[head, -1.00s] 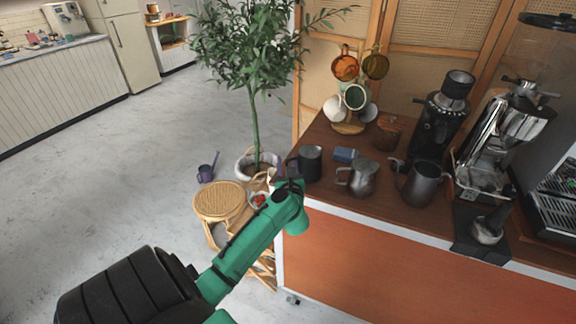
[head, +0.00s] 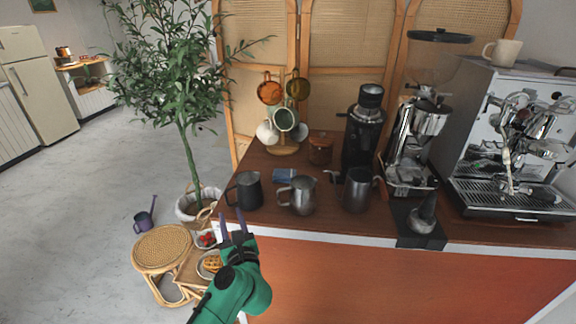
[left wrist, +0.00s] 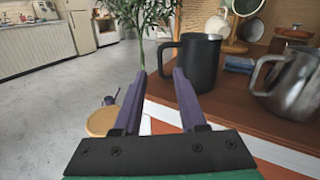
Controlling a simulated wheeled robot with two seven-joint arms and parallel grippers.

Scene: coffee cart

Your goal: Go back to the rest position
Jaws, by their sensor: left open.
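My left gripper (head: 232,224) is at the front left corner of the coffee cart (head: 340,270), its arm coming up from the bottom in the head view. In the left wrist view its two purple fingers (left wrist: 158,98) are apart with nothing between them. A dark pitcher (head: 246,190) stands upright on the cart top just beyond the fingers; it also shows in the left wrist view (left wrist: 195,62). My right gripper is not in view.
Open floor (head: 75,230) lies further left.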

